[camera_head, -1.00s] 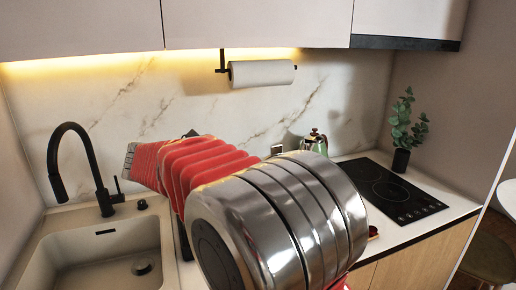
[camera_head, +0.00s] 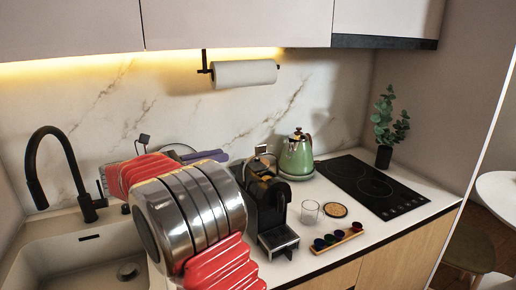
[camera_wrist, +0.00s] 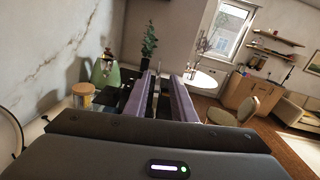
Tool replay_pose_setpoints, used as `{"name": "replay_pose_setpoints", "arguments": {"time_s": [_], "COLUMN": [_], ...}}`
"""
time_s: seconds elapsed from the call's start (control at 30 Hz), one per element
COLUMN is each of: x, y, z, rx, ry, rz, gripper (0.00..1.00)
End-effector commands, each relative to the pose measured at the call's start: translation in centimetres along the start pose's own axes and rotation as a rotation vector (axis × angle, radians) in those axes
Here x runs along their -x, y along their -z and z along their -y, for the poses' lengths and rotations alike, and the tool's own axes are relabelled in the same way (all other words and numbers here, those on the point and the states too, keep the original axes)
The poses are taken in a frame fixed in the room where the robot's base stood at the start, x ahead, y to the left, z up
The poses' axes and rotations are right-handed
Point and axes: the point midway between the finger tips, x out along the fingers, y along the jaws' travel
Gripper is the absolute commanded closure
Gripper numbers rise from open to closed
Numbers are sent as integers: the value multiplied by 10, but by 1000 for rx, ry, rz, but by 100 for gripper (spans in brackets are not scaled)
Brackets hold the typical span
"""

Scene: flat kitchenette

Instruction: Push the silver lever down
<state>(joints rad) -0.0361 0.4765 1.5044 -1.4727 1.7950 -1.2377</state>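The black coffee machine (camera_head: 268,192) stands on the counter right of my arm in the head view. A curved silver piece (camera_head: 274,158) at its top looks like the raised lever, but it is small and I cannot make it out fully. My gripper shows in the wrist view (camera_wrist: 165,76) with two purple fingers apart and nothing visible between them. In the head view a purple finger (camera_head: 207,156) shows behind my arm, left of the machine and apart from the lever in the picture. The rest of the gripper is hidden.
A green kettle (camera_head: 297,157) stands behind and right of the machine. The black hob (camera_head: 372,188) is at right, the sink (camera_head: 62,262) at left.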

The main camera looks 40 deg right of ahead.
Motion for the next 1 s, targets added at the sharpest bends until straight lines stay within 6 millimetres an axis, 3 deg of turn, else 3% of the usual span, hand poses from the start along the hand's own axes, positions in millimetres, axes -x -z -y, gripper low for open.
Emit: {"name": "replay_pose_setpoints", "arguments": {"time_s": [0.23, 0.8, 1.0], "x": [-21, -108, -130], "y": [0, 0, 0], "z": [1, 1, 0], "rx": [-1, -1, -1], "ry": [3, 2, 0], "rz": [-1, -1, -2], "gripper": [77, 77, 77]}}
